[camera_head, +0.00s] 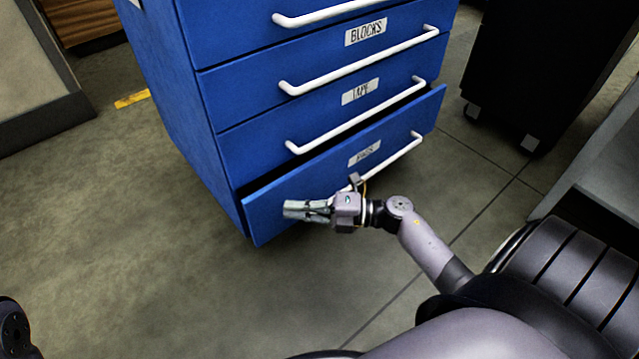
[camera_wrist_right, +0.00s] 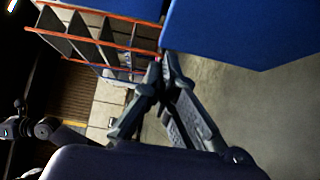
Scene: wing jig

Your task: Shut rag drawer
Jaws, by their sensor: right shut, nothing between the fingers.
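The rag drawer (camera_head: 285,206) is the lowest drawer of a blue cabinet (camera_head: 170,90). It stands a little open, with a dark gap along its top edge. Its white handle (camera_head: 401,157) shows to the right of my right gripper, and its label is above. My right gripper (camera_head: 287,209) is shut and empty, in front of the left part of the drawer front. I cannot tell whether it touches the front. In the right wrist view the closed fingers (camera_wrist_right: 166,56) point toward blue surfaces at the top. My left gripper is not clearly in view.
The drawers above, including those labelled BLOCKS (camera_head: 366,32) and TAPE (camera_head: 361,91), look shut. A black wheeled unit (camera_head: 540,60) stands at the right. The wrist view shows an orange-framed rack (camera_wrist_right: 135,42). Floor left of the cabinet is clear.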

